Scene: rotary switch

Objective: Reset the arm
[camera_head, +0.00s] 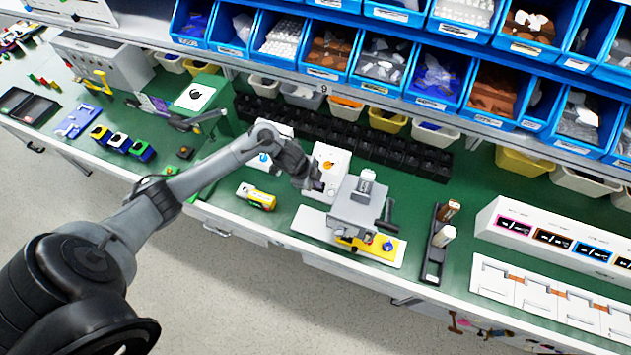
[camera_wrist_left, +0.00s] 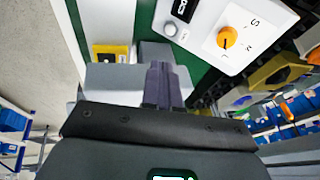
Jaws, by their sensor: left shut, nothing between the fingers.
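My left arm reaches in from the left over the bench. Its gripper (camera_head: 312,181) is beside the white switch box (camera_head: 334,155) with an orange rotary knob (camera_head: 329,166). In the left wrist view the two dark fingers (camera_wrist_left: 164,84) are together with nothing between them. There the orange knob (camera_wrist_left: 227,38) is at the upper right, apart from the fingers, with letters around it on the white face. The gripper hides part of the box in the head view. My right gripper does not show.
A grey machine (camera_head: 355,209) on a white base stands just right of the gripper. A yellow object (camera_head: 257,197) lies near the front edge. Black bins (camera_head: 380,148) line the back, under blue bins (camera_head: 448,75). A black holder (camera_head: 437,246) stands farther right.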

